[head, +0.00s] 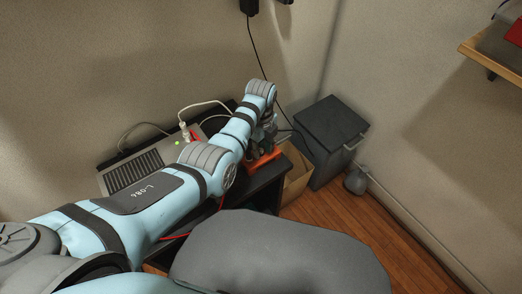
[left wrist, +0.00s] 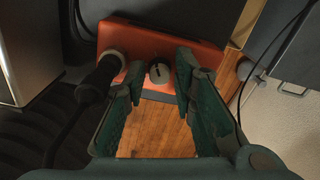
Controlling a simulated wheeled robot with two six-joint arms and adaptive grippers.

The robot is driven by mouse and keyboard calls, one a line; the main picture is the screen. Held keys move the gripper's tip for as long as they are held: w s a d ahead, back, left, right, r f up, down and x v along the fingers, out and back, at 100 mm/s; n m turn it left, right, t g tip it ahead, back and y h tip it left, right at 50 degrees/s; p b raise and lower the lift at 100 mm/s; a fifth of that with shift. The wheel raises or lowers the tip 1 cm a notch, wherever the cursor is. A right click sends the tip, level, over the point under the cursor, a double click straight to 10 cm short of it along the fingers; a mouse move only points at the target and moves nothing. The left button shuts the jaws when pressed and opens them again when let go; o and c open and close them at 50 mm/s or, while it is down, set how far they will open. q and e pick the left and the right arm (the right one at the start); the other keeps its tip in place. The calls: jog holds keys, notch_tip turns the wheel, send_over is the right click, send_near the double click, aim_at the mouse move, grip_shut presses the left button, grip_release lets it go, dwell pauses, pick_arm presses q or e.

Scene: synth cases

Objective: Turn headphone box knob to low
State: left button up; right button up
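The headphone box is orange-red; in the head view (head: 264,163) it sits on the dark desk's right end, partly hidden by my left gripper (head: 260,138). In the left wrist view the box (left wrist: 195,42) fills the top middle. Its round knob (left wrist: 159,73) is dark with a light pointer mark; I cannot read any scale. A black plug (left wrist: 100,78) with a cable sits in the box left of the knob. My left gripper (left wrist: 159,71) is open, one green finger on each side of the knob; contact is unclear. My right gripper is out of view.
A cardboard box (head: 297,177) and a dark grey cabinet (head: 329,130) stand to the right. A wooden shelf (head: 490,55) is on the right wall.

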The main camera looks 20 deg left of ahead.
pick_arm(q)
jog(key=shift+r, duration=0.1)
grip_shut()
jog(key=shift+r+n+p, duration=0.1)
jog(key=shift+n+p, duration=0.3)
jog(key=n+p, duration=0.1)
jog(key=n, duration=0.1)
jog(key=shift+n, duration=0.3)
jog(key=n+p, duration=0.1)
jog(key=n, duration=0.3)
jog(key=shift+n, duration=0.3)
jog(key=n+p, duration=0.1)
jog(key=n, duration=1.1)
jog(key=shift+n, duration=0.4)
